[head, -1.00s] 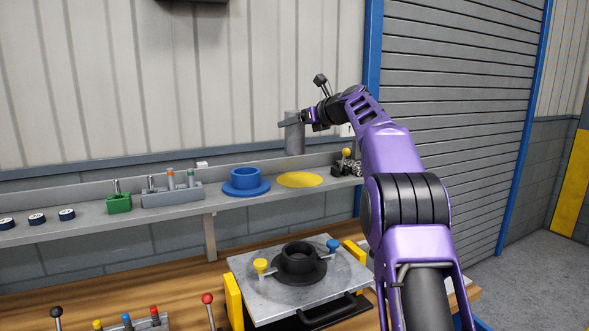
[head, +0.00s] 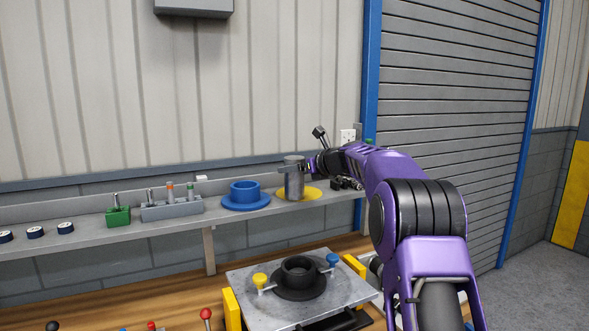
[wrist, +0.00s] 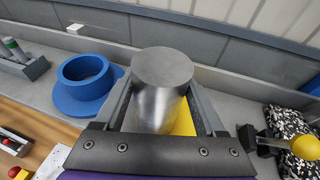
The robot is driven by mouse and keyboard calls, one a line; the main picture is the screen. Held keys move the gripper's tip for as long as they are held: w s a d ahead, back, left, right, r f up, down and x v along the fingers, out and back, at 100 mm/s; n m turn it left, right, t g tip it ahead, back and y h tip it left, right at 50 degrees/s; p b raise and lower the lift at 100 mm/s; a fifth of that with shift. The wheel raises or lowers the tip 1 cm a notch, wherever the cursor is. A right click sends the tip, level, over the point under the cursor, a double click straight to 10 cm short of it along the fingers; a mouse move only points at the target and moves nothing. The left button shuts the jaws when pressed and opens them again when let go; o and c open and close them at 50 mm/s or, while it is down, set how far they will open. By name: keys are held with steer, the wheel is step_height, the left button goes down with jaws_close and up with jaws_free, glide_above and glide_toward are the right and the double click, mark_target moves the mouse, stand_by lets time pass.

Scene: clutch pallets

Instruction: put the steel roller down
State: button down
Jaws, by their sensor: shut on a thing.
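The steel roller (head: 294,181) is an upright grey metal cylinder over the yellow disc (head: 313,193) on the shelf. My gripper (head: 292,166) is shut on the roller near its upper part, reaching in from the right. In the wrist view the roller (wrist: 160,88) stands between the two fingers, with part of the yellow disc (wrist: 184,122) showing behind and below it. The roller's lower end is at or very near the disc; I cannot tell whether it touches.
A blue flanged ring (head: 245,194) stands on the shelf just left of the roller. A green block (head: 118,215) and a grey peg holder (head: 172,208) are further left. A yellow-knobbed item (wrist: 305,147) and a chain-like heap lie close on the right. A black hub fixture (head: 299,272) is below.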

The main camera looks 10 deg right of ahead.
jaws_free()
steer(key=shift+f, duration=0.1)
